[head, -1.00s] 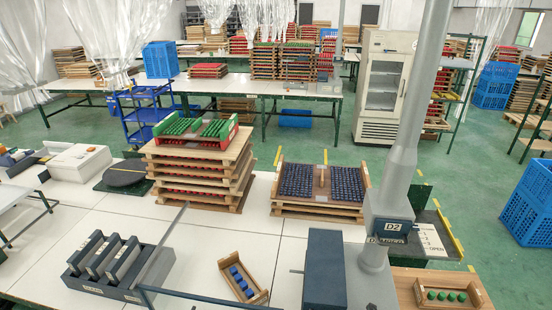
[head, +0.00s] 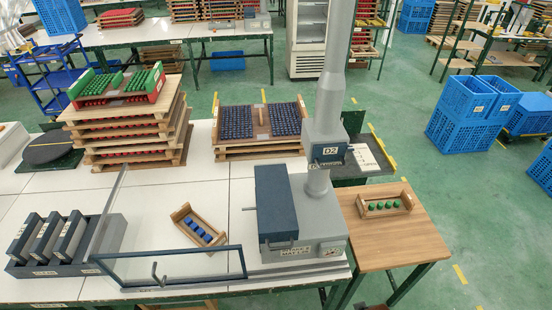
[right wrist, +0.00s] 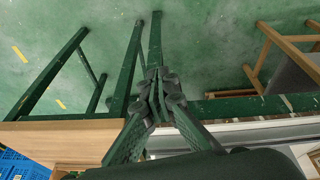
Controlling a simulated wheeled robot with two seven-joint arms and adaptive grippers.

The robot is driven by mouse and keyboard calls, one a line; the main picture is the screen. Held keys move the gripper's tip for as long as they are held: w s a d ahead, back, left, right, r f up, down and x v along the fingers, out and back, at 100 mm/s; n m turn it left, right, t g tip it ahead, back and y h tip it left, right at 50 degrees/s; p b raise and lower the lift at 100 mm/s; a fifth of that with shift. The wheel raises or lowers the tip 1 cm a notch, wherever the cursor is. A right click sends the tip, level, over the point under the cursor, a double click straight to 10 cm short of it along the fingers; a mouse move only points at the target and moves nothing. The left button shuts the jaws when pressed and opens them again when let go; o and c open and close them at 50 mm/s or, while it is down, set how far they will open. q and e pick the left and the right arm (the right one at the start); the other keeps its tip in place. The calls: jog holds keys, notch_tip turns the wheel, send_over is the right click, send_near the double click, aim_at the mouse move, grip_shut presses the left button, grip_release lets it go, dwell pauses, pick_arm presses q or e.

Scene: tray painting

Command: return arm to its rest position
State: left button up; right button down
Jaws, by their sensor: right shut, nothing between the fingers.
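My right gripper (right wrist: 160,88) shows in the right wrist view with its dark fingers together and nothing between them. It hangs in the air near the edge of a wooden side table (right wrist: 45,140) and the white worktable's edge, above the green floor. Neither gripper shows in the head view. In the head view, a small wooden tray with blue pieces (head: 198,228) lies on the white worktable (head: 150,205). Another small tray with green pieces (head: 384,205) stands on the wooden side table (head: 395,245).
A grey machine with a column (head: 318,215) stands at the worktable's right end. A dark rack (head: 65,245) is at the left. Stacked trays (head: 130,125) and a tray of dark blue pieces (head: 260,122) stand behind. Blue crates (head: 480,115) are on the floor at right.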

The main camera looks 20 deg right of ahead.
jog(key=s+a+f+g, duration=0.1)
jog(key=s+f, duration=0.1)
jog(key=f, duration=1.2)
jog(key=s+f, duration=0.3)
jog(key=f, duration=1.2)
jog(key=s+f+n+g, duration=0.1)
jog(key=s+f, duration=1.3)
jog(key=s, duration=0.3)
jog(key=shift+s+y, duration=0.15)
jog(key=shift+y, duration=0.15)
